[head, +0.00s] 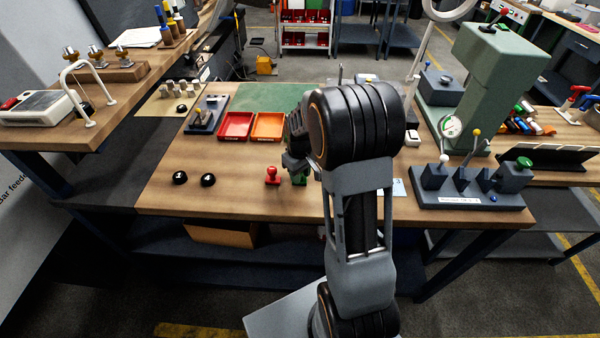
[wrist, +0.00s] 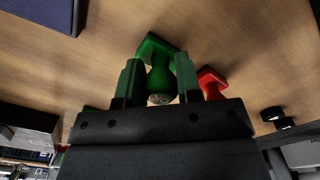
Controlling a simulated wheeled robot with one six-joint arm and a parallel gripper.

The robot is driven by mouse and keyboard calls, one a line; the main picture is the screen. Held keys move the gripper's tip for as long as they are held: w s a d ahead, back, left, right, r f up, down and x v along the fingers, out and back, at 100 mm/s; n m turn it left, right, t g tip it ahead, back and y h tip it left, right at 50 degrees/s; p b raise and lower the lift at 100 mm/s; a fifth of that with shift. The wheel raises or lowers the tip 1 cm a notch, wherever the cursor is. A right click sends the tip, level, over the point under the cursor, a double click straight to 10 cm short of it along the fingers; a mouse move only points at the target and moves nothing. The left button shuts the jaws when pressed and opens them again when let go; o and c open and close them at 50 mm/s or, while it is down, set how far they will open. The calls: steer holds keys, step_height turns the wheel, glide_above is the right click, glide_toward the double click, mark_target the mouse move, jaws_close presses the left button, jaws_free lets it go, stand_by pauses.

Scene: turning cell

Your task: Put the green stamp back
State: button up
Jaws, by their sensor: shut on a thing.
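The green stamp (wrist: 160,75) is between the two fingers of my gripper (wrist: 157,85) in the wrist view, which are shut on its handle. Its square green base extends beyond the fingertips. In the head view, part of the green stamp (head: 300,179) shows just below my gripper (head: 296,162), close to the table top; my arm hides the rest. I cannot tell whether its base touches the wood. The red stamp (head: 272,175) stands upright just left of it on the table, and it also shows right of my gripper in the wrist view (wrist: 210,84).
Two black knobs (head: 194,179) lie farther left on the table. Red (head: 235,126) and orange trays (head: 268,126) and a green mat (head: 270,97) lie behind. A lever box (head: 470,198) stands at the right. Bare wood lies left of the red stamp.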

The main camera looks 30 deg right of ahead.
steer(key=shift+f, duration=0.15)
steer(key=o, duration=0.8)
step_height(320, 180, up, 12)
steer(key=shift+b, duration=0.35)
steer(key=shift+s+a+r+m+t, duration=0.35)
steer(key=shift+s+a+m+t, duration=0.3)
steer(key=shift+s+a, duration=1.45)
steer(key=shift+s+a+r+m+t, duration=0.4)
steer(key=shift+s+a+t, duration=0.55)
steer(key=shift+s, duration=2.25)
steer(key=shift+s+a+r+m+t, duration=0.3)
steer(key=shift+s+a+m+t, duration=0.3)
steer(key=shift+s+a, duration=1.55)
